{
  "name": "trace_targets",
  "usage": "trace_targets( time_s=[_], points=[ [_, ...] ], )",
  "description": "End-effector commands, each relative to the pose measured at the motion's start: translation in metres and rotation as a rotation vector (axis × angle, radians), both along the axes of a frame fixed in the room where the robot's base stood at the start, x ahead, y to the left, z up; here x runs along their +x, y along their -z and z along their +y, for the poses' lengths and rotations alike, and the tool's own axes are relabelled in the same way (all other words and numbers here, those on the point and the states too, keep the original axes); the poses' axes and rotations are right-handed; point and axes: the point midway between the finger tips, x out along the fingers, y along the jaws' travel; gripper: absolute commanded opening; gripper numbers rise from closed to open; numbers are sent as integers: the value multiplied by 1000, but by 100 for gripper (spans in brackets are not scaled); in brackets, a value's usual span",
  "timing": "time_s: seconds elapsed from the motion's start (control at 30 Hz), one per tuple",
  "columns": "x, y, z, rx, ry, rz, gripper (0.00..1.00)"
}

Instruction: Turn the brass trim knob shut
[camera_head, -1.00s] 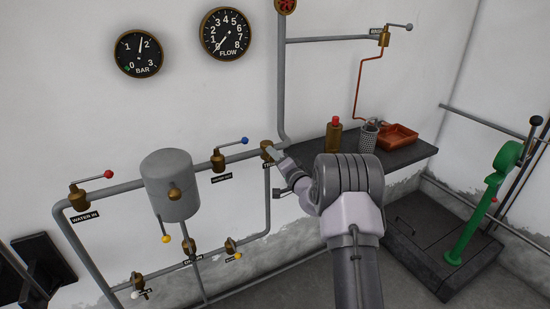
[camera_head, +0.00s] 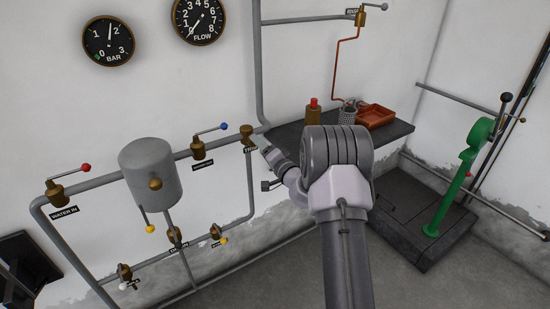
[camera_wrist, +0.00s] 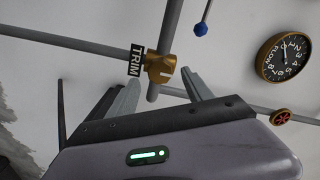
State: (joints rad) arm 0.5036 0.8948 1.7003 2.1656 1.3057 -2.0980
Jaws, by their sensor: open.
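The brass trim knob (camera_head: 247,131) sits on the grey pipe at the wall, right of the blue-handled valve. In the wrist view the knob (camera_wrist: 160,68) is beside a black TRIM label (camera_wrist: 136,60), at the upper middle. My gripper (camera_head: 258,140) is just to the lower right of the knob in the head view. In the wrist view its two fingers (camera_wrist: 161,78) stand apart on either side of the knob, which shows in the gap beyond them. I see no finger touching it. The gripper is open and empty.
A grey tank (camera_head: 147,172) and red- and blue-handled valves are left of the knob. A green lever stand (camera_head: 455,190) stands further right.

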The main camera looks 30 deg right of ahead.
Motion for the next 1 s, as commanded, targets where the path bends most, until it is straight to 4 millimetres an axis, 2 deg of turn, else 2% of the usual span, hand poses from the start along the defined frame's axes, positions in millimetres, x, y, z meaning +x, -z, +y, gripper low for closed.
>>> trace_targets(
  time_s=[0.2, 0.3, 0.4, 0.6, 1.0],
  points=[
    [-72, -3, -4, 3, 4, 2, 59],
    [-99, -3, -5, 3, 4, 1, 59],
    [-118, -1, -5, 2, 3, 1, 59],
    [-132, -1, -5, 0, 2, -1, 59],
    [-131, -3, -1, 4, -10, -2, 59]
  ],
)
